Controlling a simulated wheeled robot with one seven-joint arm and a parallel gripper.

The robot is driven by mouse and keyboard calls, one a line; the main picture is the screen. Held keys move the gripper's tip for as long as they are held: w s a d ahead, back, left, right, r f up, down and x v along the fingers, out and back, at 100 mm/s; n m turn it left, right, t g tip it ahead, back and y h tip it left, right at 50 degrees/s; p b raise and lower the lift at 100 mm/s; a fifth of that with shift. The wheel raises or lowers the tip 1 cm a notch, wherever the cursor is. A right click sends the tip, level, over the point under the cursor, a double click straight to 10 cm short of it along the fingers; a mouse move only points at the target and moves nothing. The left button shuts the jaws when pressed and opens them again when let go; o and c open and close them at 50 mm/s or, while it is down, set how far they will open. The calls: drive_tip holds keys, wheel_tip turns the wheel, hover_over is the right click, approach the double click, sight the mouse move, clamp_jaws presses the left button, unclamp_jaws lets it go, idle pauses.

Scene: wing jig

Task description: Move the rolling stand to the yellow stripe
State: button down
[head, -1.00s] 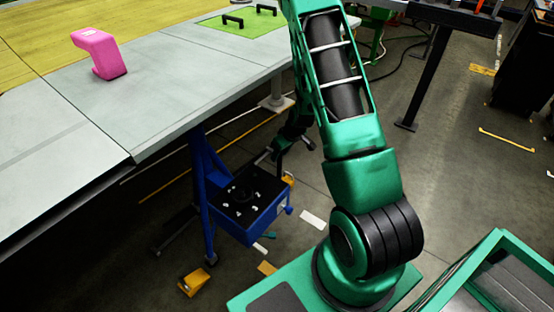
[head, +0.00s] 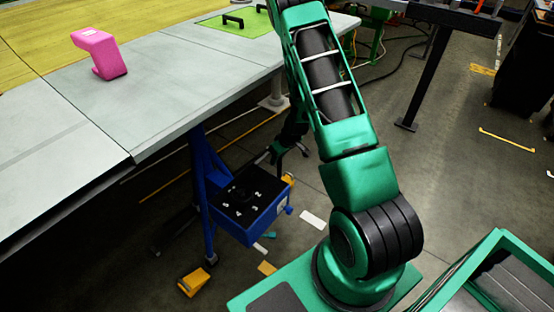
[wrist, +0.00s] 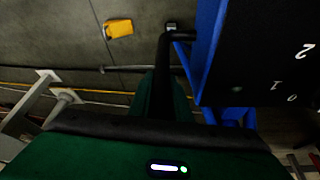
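The rolling stand (head: 208,210) is blue, with a dark-topped blue box (head: 262,218), and stands upright on the floor beside the table. In the wrist view the stand's blue side and black numbered top (wrist: 270,60) fill the right. My gripper (head: 290,150) is low, just behind the box's far edge in the head view. A dark bar (wrist: 163,70) runs up the middle of the wrist view, close to the stand. I cannot tell whether the fingers touch or hold anything. A yellow stripe (head: 162,187) lies on the floor, partly hidden under the table and behind the stand.
The grey table (head: 165,75) overhangs the floor at left, with a pink part (head: 100,54) on it. Orange blocks (head: 194,282) and paper scraps (head: 313,220) lie around the stand. Another short yellow mark (head: 507,139) lies on open floor at right.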

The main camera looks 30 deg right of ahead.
drive_tip(key=shift+s+a, duration=0.2)
drive_tip(key=shift+a, duration=0.3)
drive_tip(key=shift+s+a, duration=0.2)
drive_tip(key=shift+a, duration=0.3)
drive_tip(key=c, duration=2)
unclamp_jaws()
drive_tip(key=shift+d, duration=0.15)
drive_tip(key=shift+c, duration=0.2)
drive_tip(key=o, duration=0.4)
drive_tip(key=v, duration=1)
drive_tip(key=shift+r, duration=0.3)
